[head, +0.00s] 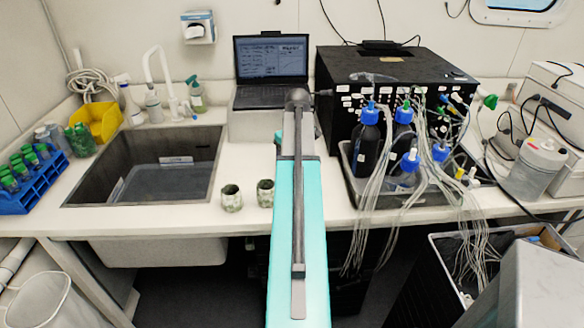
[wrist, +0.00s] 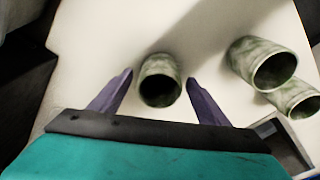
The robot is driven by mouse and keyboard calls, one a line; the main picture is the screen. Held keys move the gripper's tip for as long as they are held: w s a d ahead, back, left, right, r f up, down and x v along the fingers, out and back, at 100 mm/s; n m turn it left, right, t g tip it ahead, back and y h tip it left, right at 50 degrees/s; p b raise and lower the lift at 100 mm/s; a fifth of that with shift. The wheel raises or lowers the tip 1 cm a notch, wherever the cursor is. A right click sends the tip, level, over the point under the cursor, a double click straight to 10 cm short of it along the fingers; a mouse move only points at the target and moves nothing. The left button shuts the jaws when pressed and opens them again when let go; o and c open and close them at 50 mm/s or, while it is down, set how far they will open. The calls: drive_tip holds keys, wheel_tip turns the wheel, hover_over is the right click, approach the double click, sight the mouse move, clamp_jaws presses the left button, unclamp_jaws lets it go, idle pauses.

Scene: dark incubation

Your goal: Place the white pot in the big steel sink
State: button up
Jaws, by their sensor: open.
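Mottled green-and-white pots stand on the white worktop; none is plain white. In the head view, one pot (head: 231,198) is just right of the big steel sink (head: 208,155), and another pot (head: 265,193) is beside my arm. In the wrist view, a pot (wrist: 160,64) lies between the spread fingers of my open gripper (wrist: 160,77), with a gap on each side. A second pot (wrist: 262,60) and third pot (wrist: 294,97) are to its right, close together. My gripper is not distinguishable in the head view. I cannot match the pots between views.
A blue rack of green-capped tubes (head: 28,180) and a yellow bin (head: 97,122) flank the sink's left. A laptop (head: 270,68) is behind my arm. Blue-capped bottles (head: 368,140) and trailing tubes crowd the right. A faucet (head: 160,75) rises behind the sink.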

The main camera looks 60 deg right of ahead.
drive_tip(key=shift+w+f, duration=0.1)
drive_tip(key=shift+f, duration=0.7)
drive_tip(key=c, duration=1.3)
drive_tip(key=shift+r, duration=0.15)
drive_tip(key=shift+r+b, duration=0.55)
drive_tip(key=shift+r, duration=1)
drive_tip(key=s+a+b, duration=0.1)
drive_tip(key=s+a, duration=0.1)
drive_tip(key=a, duration=0.2)
drive_tip(key=s+a+r+b, duration=0.1)
drive_tip(key=s+a, duration=0.4)
drive_tip(key=a, duration=0.2)
drive_tip(key=shift+s+a+r+b, duration=0.15)
drive_tip(key=shift+s+a+b, duration=0.15)
drive_tip(key=shift+s+b, duration=0.1)
drive_tip(key=shift+s+a+r, duration=0.15)
drive_tip(key=shift+s+a, duration=0.4)
drive_tip(key=shift+a, duration=0.3)
